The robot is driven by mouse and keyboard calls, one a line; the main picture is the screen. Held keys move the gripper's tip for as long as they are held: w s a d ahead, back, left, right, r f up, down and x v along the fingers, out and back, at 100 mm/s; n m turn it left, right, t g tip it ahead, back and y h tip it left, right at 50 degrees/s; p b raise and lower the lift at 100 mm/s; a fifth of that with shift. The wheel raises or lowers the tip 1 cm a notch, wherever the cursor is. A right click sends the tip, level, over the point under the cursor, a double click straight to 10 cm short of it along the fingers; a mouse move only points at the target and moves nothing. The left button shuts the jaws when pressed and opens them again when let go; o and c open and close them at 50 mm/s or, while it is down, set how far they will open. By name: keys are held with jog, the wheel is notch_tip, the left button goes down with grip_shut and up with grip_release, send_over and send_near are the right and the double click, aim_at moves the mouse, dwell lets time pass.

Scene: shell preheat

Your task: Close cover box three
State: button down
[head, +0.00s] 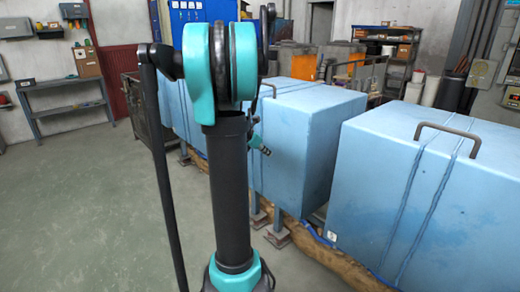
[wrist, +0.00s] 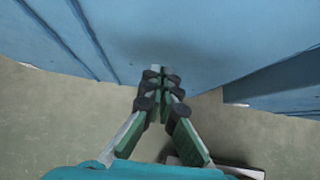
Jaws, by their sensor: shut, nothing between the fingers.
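Several large light-blue cover boxes stand in a row. The nearest box (head: 430,200) has a dark handle on top, raised bands and a small unreadable label at its lower corner. The middle box (head: 300,130) also has a top handle; part of it is behind my arm. I cannot tell which is number three. My gripper (wrist: 158,72) is shut and empty, its fingertips close to a blue box face (wrist: 200,35) in the wrist view; contact is unclear. In the head view my gripper (head: 262,149) shows partly, in front of the middle box.
A narrow gap separates the two nearer boxes. A brown wrapped pipe (head: 335,262) runs along the floor by their base, with small metal feet (head: 277,236) beside it. A grey workbench (head: 65,95) stands at the left wall. The floor at left is clear.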

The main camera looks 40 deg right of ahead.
aim_at(277, 153)
jog(key=shift+w+d+r, duration=0.1)
jog(key=shift+d, duration=1.5)
jog(key=shift+d, duration=0.1)
